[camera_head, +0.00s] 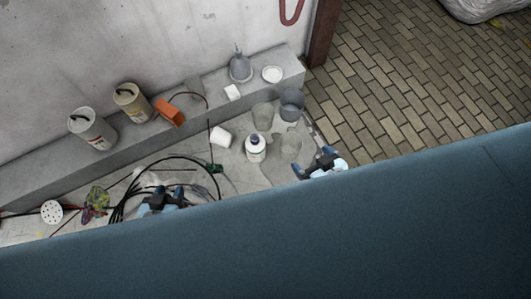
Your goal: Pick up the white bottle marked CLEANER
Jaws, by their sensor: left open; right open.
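A white bottle (256,151) with a dark blue cap stands upright on the pale sheeted floor, near the middle of the head view. A label shows on its front, but its lettering is too small to read. My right gripper (311,162) is open and empty, to the right of the bottle and apart from it. My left gripper (167,193) is open, to the left of the bottle and nearer the front, beside a coil of black cable. The arms behind both grippers are mostly hidden by a large blue surface.
A white cup (221,138) lies left of the bottle. A grey bucket (291,106) and a translucent container (263,116) stand behind it. Black cable (122,201) loops at left. A concrete ledge (207,121) carries canisters (131,103). The blue surface (300,230) fills the foreground.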

